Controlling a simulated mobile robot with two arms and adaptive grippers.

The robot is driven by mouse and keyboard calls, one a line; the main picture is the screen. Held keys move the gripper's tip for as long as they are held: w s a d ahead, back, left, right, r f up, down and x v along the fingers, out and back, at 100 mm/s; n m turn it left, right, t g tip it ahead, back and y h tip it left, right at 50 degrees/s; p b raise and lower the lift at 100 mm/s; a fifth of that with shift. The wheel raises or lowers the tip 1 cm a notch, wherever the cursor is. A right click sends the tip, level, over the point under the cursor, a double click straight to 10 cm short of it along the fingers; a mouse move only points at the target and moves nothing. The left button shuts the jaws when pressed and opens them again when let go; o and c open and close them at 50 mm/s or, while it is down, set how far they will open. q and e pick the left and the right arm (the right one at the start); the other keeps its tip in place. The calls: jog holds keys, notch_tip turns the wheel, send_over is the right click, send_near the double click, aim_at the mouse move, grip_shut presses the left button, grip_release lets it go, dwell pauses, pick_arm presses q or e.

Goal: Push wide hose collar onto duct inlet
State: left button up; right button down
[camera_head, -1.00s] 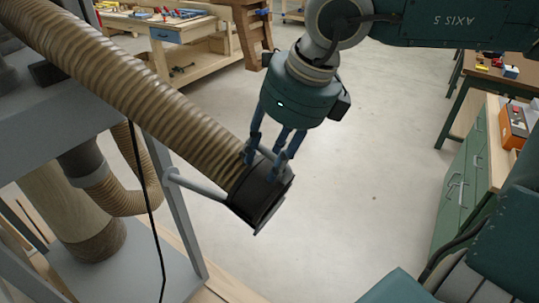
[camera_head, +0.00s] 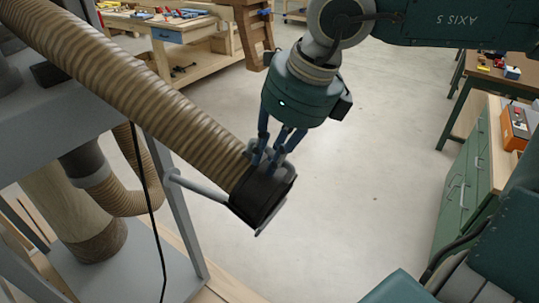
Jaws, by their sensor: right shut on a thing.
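The wide tan ribbed hose (camera_head: 140,95) runs down from the upper left. It ends in a black collar (camera_head: 262,194), tilted and facing down to the right, clear of the floor. My right gripper (camera_head: 268,165) reaches down from above with its blue fingers shut on the collar's upper edge. The fingers partly hide the collar and the end of the hose. I cannot pick out the duct inlet with certainty. My left gripper is not in view.
A grey frame (camera_head: 185,215) with a rod (camera_head: 203,190) reaching toward the collar stands at left. A narrower hose (camera_head: 125,195) hangs below it. A black cable (camera_head: 148,200) hangs in front. A green cabinet (camera_head: 462,185) stands at right. The floor (camera_head: 365,160) between is clear.

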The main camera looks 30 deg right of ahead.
jog(key=shift+r+p, duration=1.8)
jog(key=shift+r, duration=1.6)
